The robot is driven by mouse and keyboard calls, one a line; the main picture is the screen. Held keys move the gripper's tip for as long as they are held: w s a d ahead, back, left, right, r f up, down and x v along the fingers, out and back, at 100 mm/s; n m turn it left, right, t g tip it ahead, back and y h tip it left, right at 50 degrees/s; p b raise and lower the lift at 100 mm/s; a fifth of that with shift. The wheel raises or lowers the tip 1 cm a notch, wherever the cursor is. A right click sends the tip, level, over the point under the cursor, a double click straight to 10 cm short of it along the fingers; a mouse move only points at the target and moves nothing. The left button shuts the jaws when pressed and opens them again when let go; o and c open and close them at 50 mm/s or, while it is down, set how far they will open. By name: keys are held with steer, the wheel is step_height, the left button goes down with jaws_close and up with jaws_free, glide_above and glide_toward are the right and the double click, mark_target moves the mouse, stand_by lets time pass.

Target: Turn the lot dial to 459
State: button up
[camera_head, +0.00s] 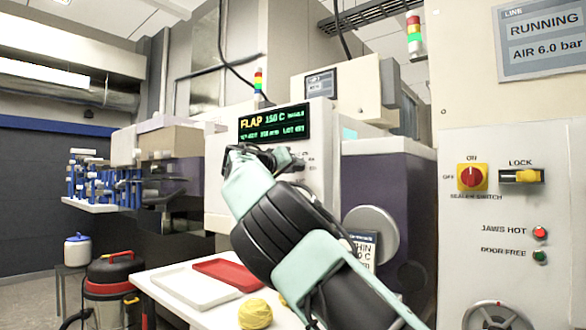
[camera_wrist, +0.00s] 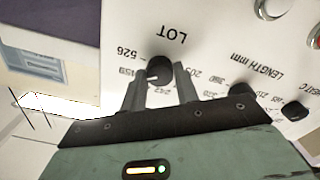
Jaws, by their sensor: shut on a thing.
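The lot dial (camera_wrist: 160,68) is a round black knob under the word LOT on the white panel in the wrist view, where the lettering appears upside down. Numbers such as 526, 459, 242 and 203 stand around it. My gripper (camera_wrist: 161,76) is shut on the knob, one finger on each side. A pale mark on the knob's lower left lies near 459, but its exact setting is unclear. In the head view my gripper (camera_head: 272,158) is at the panel below the green-lettered display (camera_head: 274,123) and hides the dial. The display's small lot number is too blurred to read surely.
Round buttons (camera_wrist: 272,8) are at the top right.

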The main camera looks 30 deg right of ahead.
steer(key=shift+f, duration=0.1)
steer(key=o, duration=1)
steer(key=shift+c, duration=0.2)
steer(key=shift+a, duration=0.1)
steer(key=b+v, duration=0.1)
steer(key=v, duration=1.6)
steer(key=shift+a, duration=0.1)
